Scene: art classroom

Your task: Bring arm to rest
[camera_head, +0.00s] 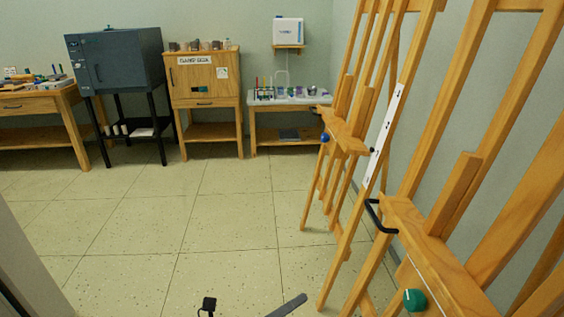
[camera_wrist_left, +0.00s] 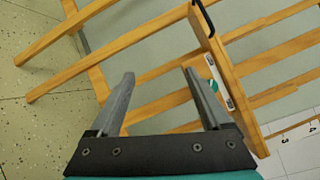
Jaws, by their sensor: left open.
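My left gripper (camera_head: 256,299) shows only in part at the bottom edge of the head view, low in front of the easels. In the left wrist view my left gripper (camera_wrist_left: 160,76) has its two grey fingers spread apart with nothing between them. Beyond the fingers stands a wooden easel (camera_wrist_left: 222,70), apart from them as far as I can tell. My right gripper is in neither view.
Wooden easels (camera_head: 410,215) fill the right side, with a black handle (camera_head: 377,217) and a green knob (camera_head: 414,299). A dark kiln (camera_head: 120,58), a wooden cabinet (camera_head: 205,78) and a white-topped table (camera_head: 290,98) stand along the back. The middle floor (camera_head: 190,225) is clear.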

